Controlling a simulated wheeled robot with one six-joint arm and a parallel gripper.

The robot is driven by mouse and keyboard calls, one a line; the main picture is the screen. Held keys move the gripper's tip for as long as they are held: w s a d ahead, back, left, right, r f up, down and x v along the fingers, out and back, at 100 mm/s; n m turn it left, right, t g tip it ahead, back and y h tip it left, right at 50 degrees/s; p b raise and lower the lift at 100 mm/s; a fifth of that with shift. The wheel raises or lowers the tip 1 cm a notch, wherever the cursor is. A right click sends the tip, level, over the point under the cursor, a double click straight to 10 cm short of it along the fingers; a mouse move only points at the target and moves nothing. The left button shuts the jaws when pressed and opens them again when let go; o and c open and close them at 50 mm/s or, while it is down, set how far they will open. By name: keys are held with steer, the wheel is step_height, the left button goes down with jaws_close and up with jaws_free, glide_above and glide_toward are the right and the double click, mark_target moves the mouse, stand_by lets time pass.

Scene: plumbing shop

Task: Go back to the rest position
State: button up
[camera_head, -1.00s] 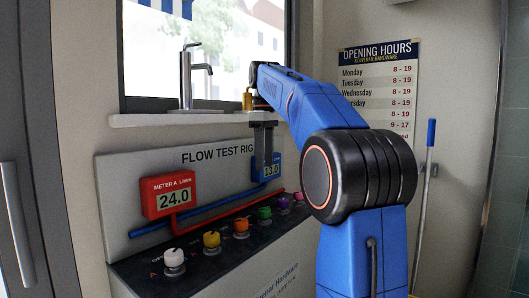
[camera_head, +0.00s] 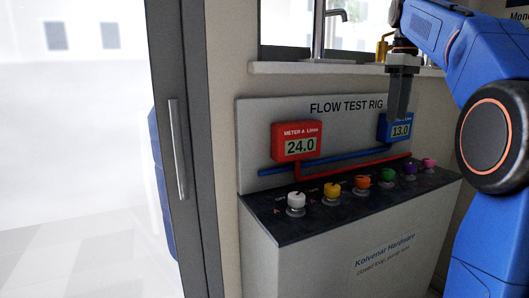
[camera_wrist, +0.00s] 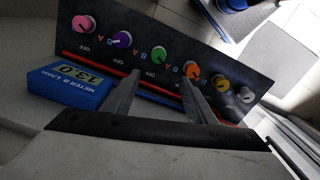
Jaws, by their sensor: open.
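My gripper (camera_head: 398,112) hangs pointing down in front of the flow test rig's back panel (camera_head: 262,140), by the blue meter B (camera_head: 401,128), which reads 13.0. In the wrist view my gripper (camera_wrist: 157,88) has its two fingers apart with nothing between them. The row of coloured knobs lies beyond the fingertips: pink (camera_wrist: 82,24), purple (camera_wrist: 121,40), green (camera_wrist: 159,54), orange (camera_wrist: 192,71), yellow (camera_wrist: 221,86) and white (camera_wrist: 246,95). The fingers look apart from the knobs.
The red meter A (camera_head: 297,142) reads 24.0. A window sill (camera_head: 300,68) with a tap (camera_head: 327,25) and a brass fitting (camera_head: 382,46) is above the rig. A glass door (camera_head: 178,150) with a handle stands at left.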

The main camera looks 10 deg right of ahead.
steer(key=s+a+f+m+t, duration=0.1)
steer(key=s+a+f+m, duration=0.1)
steer(key=s+a+f, duration=0.4)
steer(key=s+a+f+m+t, duration=0.15)
steer(key=s+a+f, duration=0.25)
steer(key=s+f, duration=0.5)
steer(key=s+a+f+m+t, duration=0.1)
steer(key=s+a+f, duration=0.1)
steer(key=s+f, duration=0.5)
steer(key=s+a+f+m+t, duration=0.1)
steer(key=s+f, duration=0.6)
steer(key=f, duration=0.8)
steer(key=shift+s+a+m, duration=0.25)
steer(key=shift+a+m, duration=0.5)
steer(key=shift+a, duration=0.4)
